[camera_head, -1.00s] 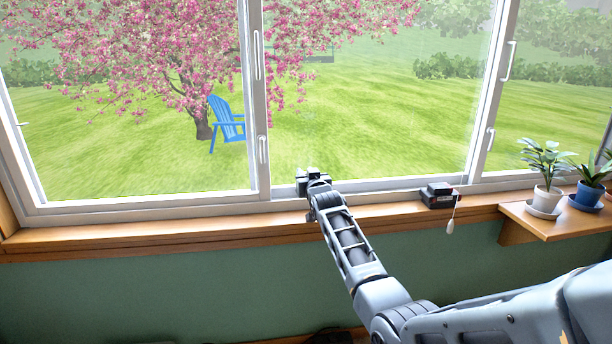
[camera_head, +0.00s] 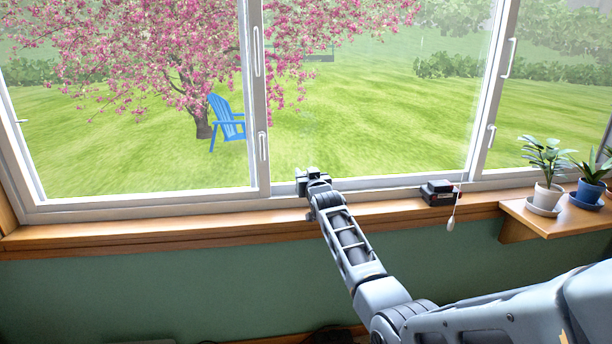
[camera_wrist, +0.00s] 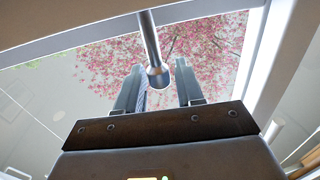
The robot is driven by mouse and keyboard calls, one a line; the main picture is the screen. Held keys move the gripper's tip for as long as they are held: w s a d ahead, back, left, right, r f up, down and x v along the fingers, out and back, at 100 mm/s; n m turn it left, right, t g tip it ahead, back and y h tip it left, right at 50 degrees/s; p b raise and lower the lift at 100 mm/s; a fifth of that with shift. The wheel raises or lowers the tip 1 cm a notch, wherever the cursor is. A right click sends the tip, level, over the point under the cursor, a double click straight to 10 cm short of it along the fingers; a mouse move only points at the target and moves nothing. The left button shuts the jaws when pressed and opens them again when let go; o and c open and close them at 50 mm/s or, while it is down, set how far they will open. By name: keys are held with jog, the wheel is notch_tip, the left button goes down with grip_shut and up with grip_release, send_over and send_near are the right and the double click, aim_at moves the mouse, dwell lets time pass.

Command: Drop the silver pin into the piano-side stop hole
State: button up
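In the wrist view, a silver rod with a thicker rounded end (camera_wrist: 151,45), which looks like the silver pin, comes down from the top edge. Its thick end lies in line with the gap between the two fingers of my gripper (camera_wrist: 160,85). The fingers stand apart, with a gap visible between the rod's end and the right finger; I cannot tell whether the left finger touches it. In the head view my gripper (camera_head: 313,177) is small, by the window frame above the sill. I cannot make out the pin there. The piano-side stop hole is not visible in either view.
The wooden sill (camera_head: 150,236) runs below the window. A black device (camera_head: 438,193) sits on it to the right of my gripper, beside a hanging cord pull (camera_head: 451,222). A white-potted plant (camera_head: 547,194) and a blue-potted plant (camera_head: 588,192) stand on a right-hand shelf (camera_head: 520,222).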

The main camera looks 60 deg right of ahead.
jog(key=o, duration=0.3)
jog(key=p+v, duration=0.2)
jog(key=v, duration=0.5)
jog(key=shift+s+a, duration=0.2)
jog(key=shift+s, duration=0.15)
dwell(0.3)
